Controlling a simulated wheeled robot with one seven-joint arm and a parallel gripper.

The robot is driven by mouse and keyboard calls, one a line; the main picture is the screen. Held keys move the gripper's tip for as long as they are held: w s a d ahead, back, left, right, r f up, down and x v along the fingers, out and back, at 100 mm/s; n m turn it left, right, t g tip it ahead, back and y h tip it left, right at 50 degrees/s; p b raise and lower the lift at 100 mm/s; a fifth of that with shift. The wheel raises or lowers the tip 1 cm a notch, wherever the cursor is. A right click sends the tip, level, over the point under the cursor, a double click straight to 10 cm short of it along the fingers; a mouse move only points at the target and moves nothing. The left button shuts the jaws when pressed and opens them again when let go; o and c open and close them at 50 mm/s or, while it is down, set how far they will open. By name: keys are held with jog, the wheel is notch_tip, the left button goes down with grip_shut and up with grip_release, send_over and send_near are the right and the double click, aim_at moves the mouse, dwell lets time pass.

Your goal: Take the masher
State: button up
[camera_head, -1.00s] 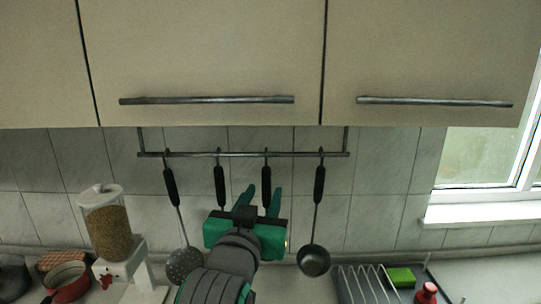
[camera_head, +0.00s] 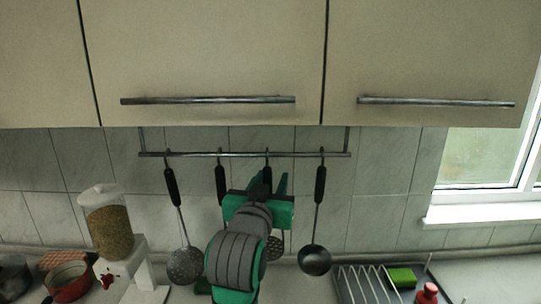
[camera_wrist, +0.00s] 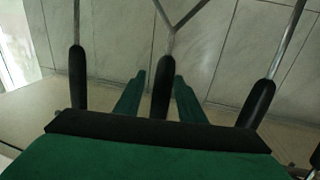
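The masher hangs third from the left on the wall rail, by its black handle (camera_head: 267,177). In the wrist view the same black handle (camera_wrist: 162,88) stands between my two green fingers, and its metal shaft splits into a Y. My gripper (camera_wrist: 159,98) is open, with a finger on each side of the handle and a gap showing on both sides. In the head view my gripper (camera_head: 268,186) is in front of the masher, and my arm hides much of its lower part.
A skimmer (camera_head: 185,265) and another black-handled utensil (camera_head: 220,178) hang to the left, a ladle (camera_head: 314,260) to the right. The rail (camera_head: 300,155) runs below the cabinets (camera_head: 210,60). A dispenser (camera_head: 107,232), red pot (camera_head: 68,279) and dish rack (camera_head: 365,285) stand below.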

grip_shut()
jog(key=shift+r, duration=1.55)
jog(key=shift+s, duration=0.15)
jog(key=s, duration=0.9)
jog(key=shift+s, duration=0.35)
